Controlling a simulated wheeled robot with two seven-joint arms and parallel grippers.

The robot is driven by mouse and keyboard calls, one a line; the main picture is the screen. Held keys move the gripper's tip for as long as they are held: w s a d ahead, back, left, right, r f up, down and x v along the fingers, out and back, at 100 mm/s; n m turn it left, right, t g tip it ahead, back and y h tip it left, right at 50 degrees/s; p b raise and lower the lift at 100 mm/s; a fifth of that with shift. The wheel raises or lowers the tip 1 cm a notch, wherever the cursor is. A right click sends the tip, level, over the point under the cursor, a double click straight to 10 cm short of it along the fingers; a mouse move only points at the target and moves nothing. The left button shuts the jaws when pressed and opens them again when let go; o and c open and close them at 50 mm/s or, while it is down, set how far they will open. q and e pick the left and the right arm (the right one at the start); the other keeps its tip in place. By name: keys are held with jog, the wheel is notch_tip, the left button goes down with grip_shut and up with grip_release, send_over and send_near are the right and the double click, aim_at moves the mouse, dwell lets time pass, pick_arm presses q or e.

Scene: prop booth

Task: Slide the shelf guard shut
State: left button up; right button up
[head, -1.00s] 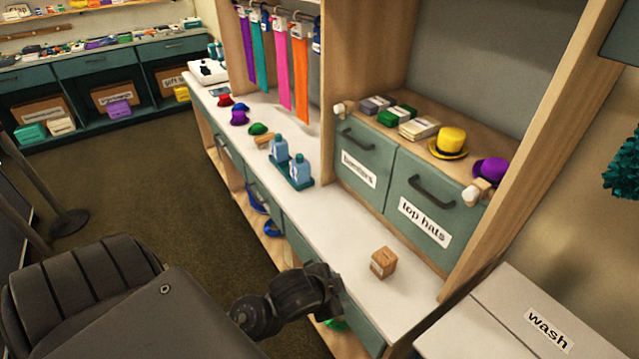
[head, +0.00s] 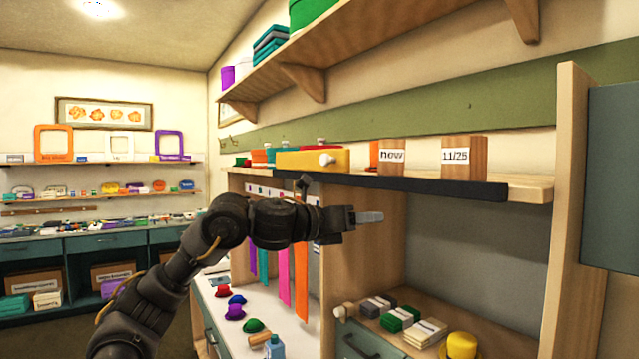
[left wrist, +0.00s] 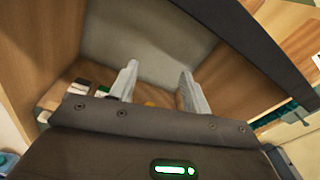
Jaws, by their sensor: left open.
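The shelf guard appears to be the long dark bar (head: 410,184) along the front edge of the upper wooden shelf. It ends short of the right post, leaving bare wood there. It also seems to cross the upper right of the left wrist view (left wrist: 255,45). My right gripper is out of view.
A block labelled "new" (head: 391,156) and one labelled "11/25" (head: 464,157) stand on the shelf. A wooden post (head: 566,210) rises at the right. Below are card stacks (head: 400,318) and a yellow hat (head: 461,346). Ribbons (head: 300,275) hang left of the bay.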

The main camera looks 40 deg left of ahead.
aim_at(322, 161)
pick_arm(q)
jog(key=s+a+r+m+t+y, duration=0.1)
jog(key=s+a+r+m, duration=0.1)
jog(key=s+a+r, duration=1.05)
jog(key=p+x, duration=0.3)
jog(key=x, duration=0.6)
jog(key=shift+w+a+f, duration=0.1)
jog(key=shift+w+a, duration=0.05)
jog(key=shift+w, duration=0.1)
jog(key=shift+w+f+p, duration=0.1)
jog(key=shift+w+p, duration=0.25)
jog(key=shift+w, duration=0.35)
grip_shut()
